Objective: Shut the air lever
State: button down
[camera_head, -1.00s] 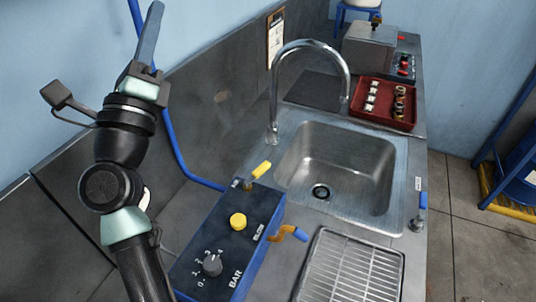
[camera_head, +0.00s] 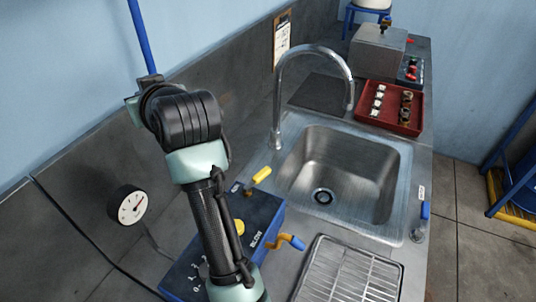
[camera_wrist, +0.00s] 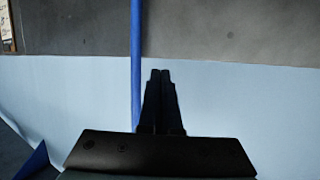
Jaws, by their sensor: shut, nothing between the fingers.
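The blue box (camera_head: 262,218) stands on the bench left of the sink, partly covered by my arm. A lever with a yellow handle (camera_head: 262,174), which looks like the air lever, sits at the box's back end, its handle pointing up and right. A small label beside its base is too small to read. My gripper (camera_wrist: 160,75) shows in the wrist view with its two fingers together and empty, against a pale blue wall and a blue pipe (camera_wrist: 136,65). In the head view its fingers are hidden behind my arm, which is left of the lever and apart from it.
A tall curved faucet (camera_head: 277,120) and a sink (camera_head: 340,170) lie right of the box. An orange nozzle with a blue tip (camera_head: 296,242) juts from the box's side near a wire rack (camera_head: 350,275). A round gauge (camera_head: 127,204) is at left.

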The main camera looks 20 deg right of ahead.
jog(key=d+f+n+g+h, duration=0.2)
jog(key=d+f+g, duration=0.4)
jog(key=d+f, duration=0.3)
jog(key=n+g, duration=0.1)
jog(key=g, duration=0.3)
send_over(257, 179)
jog(key=w, duration=0.4)
jog(key=f, duration=0.1)
notch_tip(257, 179, down, 9)
jog(key=s+d+p, duration=0.1)
jog(key=p, duration=0.2)
jog(key=shift+f, duration=0.15)
